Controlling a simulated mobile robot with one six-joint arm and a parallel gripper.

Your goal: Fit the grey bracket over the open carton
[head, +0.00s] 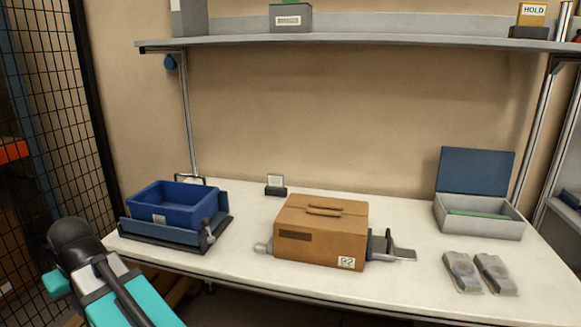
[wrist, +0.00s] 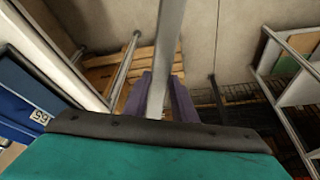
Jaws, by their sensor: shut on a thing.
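In the wrist view, my gripper's purple fingers (wrist: 167,97) are shut on a long grey bar (wrist: 171,45), which runs up past the top edge. I take it for the grey bracket; its full shape and ends are out of frame. In the head view, my arm with teal links is at the lower left, and the fingers and bar do not show. The brown carton (head: 318,235), labelled 92, sits mid-table. Its top looks covered, with a handle-like strip on it. Grey clamp-like parts stick out at its left and right (head: 392,248).
A blue bin (head: 173,205) stands in a dark holder at the table's left. A grey box (head: 478,217) with a raised blue lid stands at the right, with two grey cases (head: 479,272) in front. A shelf (head: 350,39) overhangs the back. A mesh fence is left.

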